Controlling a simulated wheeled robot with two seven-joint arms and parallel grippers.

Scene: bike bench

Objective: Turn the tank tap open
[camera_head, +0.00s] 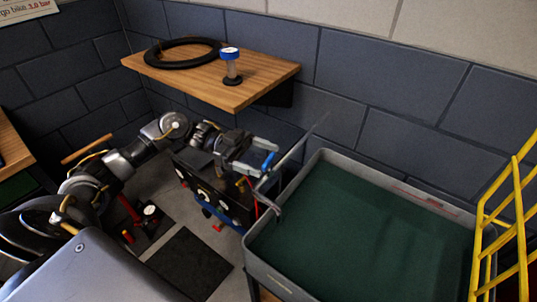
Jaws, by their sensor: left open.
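The tank (257,268) is a grey tub holding dark green water at the lower right. A thin grey pipe (294,150) rises at its left corner, with a curved spout end (274,206) by the rim. A small blue lever (268,160), which looks like the tap's handle, stands near the pipe. My left gripper (268,159) reaches in from the left, open, with its pale fingers at the blue lever. The lever appears between the fingertips; I cannot tell whether they touch it. My right gripper is out of view.
A dark tool stand (226,201) is below my gripper. A yellow rack (512,225) stands at the right. A black mat (190,264) lies on the floor.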

